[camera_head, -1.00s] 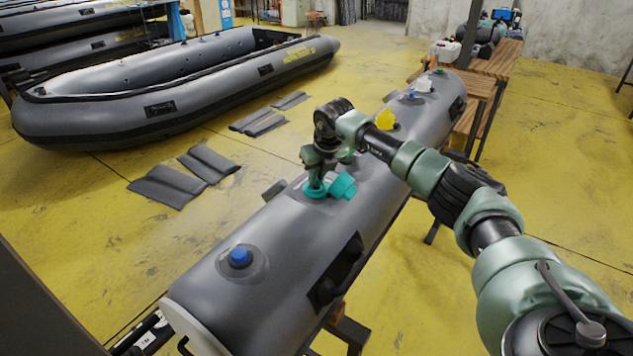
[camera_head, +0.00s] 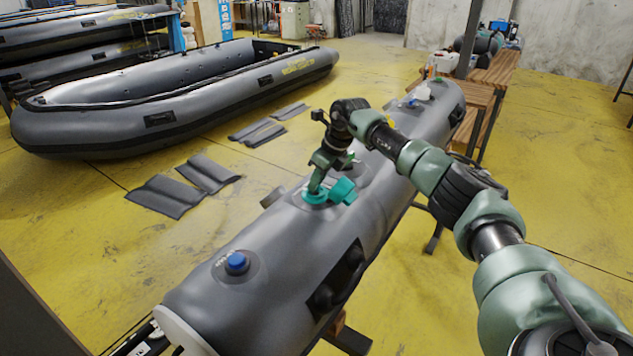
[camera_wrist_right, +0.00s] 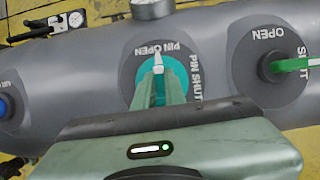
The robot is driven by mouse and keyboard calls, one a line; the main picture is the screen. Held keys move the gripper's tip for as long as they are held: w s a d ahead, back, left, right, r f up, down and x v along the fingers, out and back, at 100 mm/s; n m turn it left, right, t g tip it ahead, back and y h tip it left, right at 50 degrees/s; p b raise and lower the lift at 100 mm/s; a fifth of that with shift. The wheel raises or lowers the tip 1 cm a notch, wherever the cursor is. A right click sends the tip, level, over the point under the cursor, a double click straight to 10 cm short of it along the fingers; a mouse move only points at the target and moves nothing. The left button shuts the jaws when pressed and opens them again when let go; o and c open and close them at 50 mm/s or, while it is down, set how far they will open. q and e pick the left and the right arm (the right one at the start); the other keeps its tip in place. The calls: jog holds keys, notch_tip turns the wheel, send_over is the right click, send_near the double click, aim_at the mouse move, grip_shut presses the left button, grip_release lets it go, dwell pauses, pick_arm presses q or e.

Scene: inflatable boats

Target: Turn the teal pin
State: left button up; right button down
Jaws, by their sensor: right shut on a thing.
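The teal pin (camera_wrist_right: 158,66) sits in a teal ring (camera_head: 314,196) on top of the long grey tube (camera_head: 240,300). In the right wrist view the pin's pale tip points up toward the printed "PIN OPEN"; "PIN SHUT" is printed to its right. My right gripper (camera_head: 316,188) reaches down to the pin from above, tilted. In the right wrist view its green fingers (camera_wrist_right: 160,88) are shut on the pin and hide much of it. A teal cap-like piece (camera_head: 343,190) stands beside the ring. My left gripper is not in view.
A green lever (camera_wrist_right: 296,65) marked OPEN and SHUT is to the right in the wrist view. A gauge (camera_wrist_right: 152,8) is above the pin. A blue cap (camera_head: 237,261) is on the tube's near end.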

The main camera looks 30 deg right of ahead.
aim_at(326, 198)
jog(key=shift+r, duration=0.1)
jog(key=c, duration=1.5)
grip_release()
jog(key=b+v, duration=0.1)
jog(key=v, duration=0.6)
jog(key=shift+s+r+b, duration=0.15)
jog(key=shift+r+b, duration=0.15)
jog(key=shift+b, duration=0.1)
